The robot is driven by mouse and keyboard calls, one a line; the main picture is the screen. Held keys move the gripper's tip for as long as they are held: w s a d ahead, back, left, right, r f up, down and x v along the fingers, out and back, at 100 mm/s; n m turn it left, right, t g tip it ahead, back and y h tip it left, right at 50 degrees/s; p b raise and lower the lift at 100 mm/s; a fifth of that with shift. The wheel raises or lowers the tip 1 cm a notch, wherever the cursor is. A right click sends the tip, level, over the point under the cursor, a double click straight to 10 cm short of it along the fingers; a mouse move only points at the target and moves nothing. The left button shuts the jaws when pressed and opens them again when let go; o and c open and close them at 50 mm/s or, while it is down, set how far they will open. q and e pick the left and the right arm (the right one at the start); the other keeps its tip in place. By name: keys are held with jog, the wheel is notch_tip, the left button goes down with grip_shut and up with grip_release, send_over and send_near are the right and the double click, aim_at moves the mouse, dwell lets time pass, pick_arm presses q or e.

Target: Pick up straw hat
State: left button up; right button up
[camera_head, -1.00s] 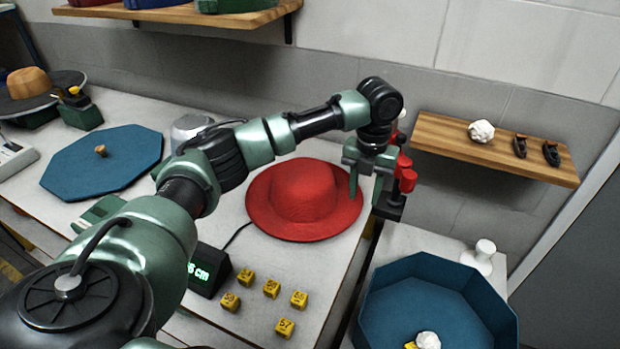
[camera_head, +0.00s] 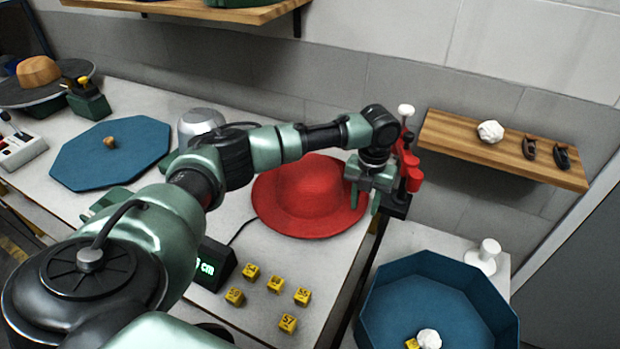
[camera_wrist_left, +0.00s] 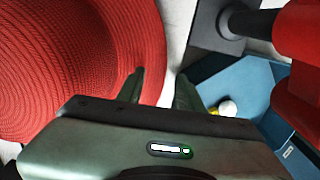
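The red woven straw hat (camera_head: 306,190) lies crown up on the white table. In the left wrist view its ridged brim (camera_wrist_left: 110,50) fills the left side. My left gripper (camera_head: 364,207) is at the hat's right brim edge, fingers pointing down. Its fingers are apart in the left wrist view (camera_wrist_left: 160,88): the left finger overlaps the brim, the right finger is just outside it. I cannot tell whether either finger touches the brim. The gripper hides part of the brim in the head view. My right gripper is not in view.
A red and black device (camera_head: 405,178) stands close right of my left gripper. A blue octagonal tray (camera_head: 372,300) is at lower right. Several yellow numbered cubes (camera_head: 275,284) and a green-lit display (camera_head: 214,268) lie in front of the hat. A wall shelf (camera_head: 455,140) is at right.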

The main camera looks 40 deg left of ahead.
pick_arm(q)
jog(key=c, duration=0.7)
grip_shut()
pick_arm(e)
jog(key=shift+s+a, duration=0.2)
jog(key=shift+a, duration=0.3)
pick_arm(q)
jog(key=shift+r, duration=0.1)
